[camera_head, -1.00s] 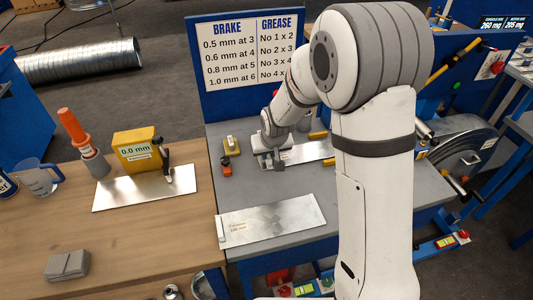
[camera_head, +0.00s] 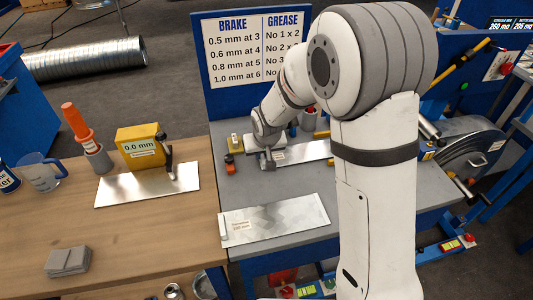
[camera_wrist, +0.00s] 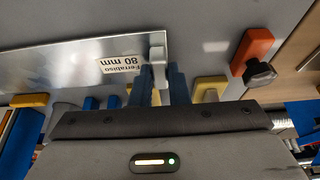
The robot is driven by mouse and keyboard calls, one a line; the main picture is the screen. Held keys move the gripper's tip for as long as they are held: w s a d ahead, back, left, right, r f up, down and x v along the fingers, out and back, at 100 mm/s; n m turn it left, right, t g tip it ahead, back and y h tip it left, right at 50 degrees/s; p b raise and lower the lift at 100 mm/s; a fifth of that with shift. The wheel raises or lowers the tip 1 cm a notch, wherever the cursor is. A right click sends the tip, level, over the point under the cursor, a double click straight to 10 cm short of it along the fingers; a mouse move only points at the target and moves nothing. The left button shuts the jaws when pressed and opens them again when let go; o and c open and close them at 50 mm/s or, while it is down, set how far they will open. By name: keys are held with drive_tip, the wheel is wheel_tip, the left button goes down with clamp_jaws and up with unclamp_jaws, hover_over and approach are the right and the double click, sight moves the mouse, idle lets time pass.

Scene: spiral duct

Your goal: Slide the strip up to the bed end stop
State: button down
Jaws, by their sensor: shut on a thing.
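The strip (camera_head: 305,152) is a flat shiny metal sheet lying on the grey bench bed, partly behind my arm. In the wrist view, the strip (camera_wrist: 75,65) carries a label reading "80 mm" and has a pale grey tab at its end. My gripper (camera_head: 268,163) is at the strip's left end. In the wrist view, my gripper (camera_wrist: 160,82) is shut with its blue fingers around that tab. An orange block (camera_head: 229,168) with a black knob lies just left of the gripper, apart from the strip. I cannot tell which part is the bed end stop.
A yellow block (camera_head: 233,142) stands behind the orange block. A second metal strip (camera_head: 275,219) lies nearer on the bench. On the wooden table, a metal sheet (camera_head: 125,192) lies under a yellow gauge (camera_head: 140,143). The grey bed between the two strips is clear.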

drive_tip(key=shift+s+a+b, duration=0.25)
drive_tip(key=shift+a+b, duration=0.2)
drive_tip(key=shift+a, duration=0.35)
drive_tip(key=shift+s+a+b, duration=0.2)
drive_tip(key=shift+a+b, duration=0.25)
drive_tip(key=shift+a, duration=0.3)
drive_tip(key=shift+s+a+b, duration=0.25)
drive_tip(key=shift+a+b, duration=0.2)
drive_tip(key=shift+a, duration=0.35)
drive_tip(key=c, duration=1.3)
unclamp_jaws()
drive_tip(key=shift+r, duration=0.1)
drive_tip(key=a+v, duration=0.1)
drive_tip(key=v, duration=0.7)
drive_tip(key=s+d+r+m, duration=0.1)
drive_tip(key=s+d+r, duration=0.1)
drive_tip(key=s+d, duration=0.35)
drive_tip(key=s+d+r+m, duration=0.1)
drive_tip(key=s+d+r, duration=0.1)
drive_tip(key=d, duration=0.7)
drive_tip(key=shift+m+g+h, duration=0.6)
drive_tip(key=shift+g, duration=0.2)
drive_tip(key=s+d, duration=0.3)
drive_tip(key=s, duration=0.1)
drive_tip(key=s+d, duration=0.3)
drive_tip(key=s, duration=0.2)
drive_tip(key=s+d, duration=0.3)
drive_tip(key=s, duration=0.1)
drive_tip(key=shift+s+r+p, duration=0.2)
drive_tip(key=shift+r+p, duration=0.1)
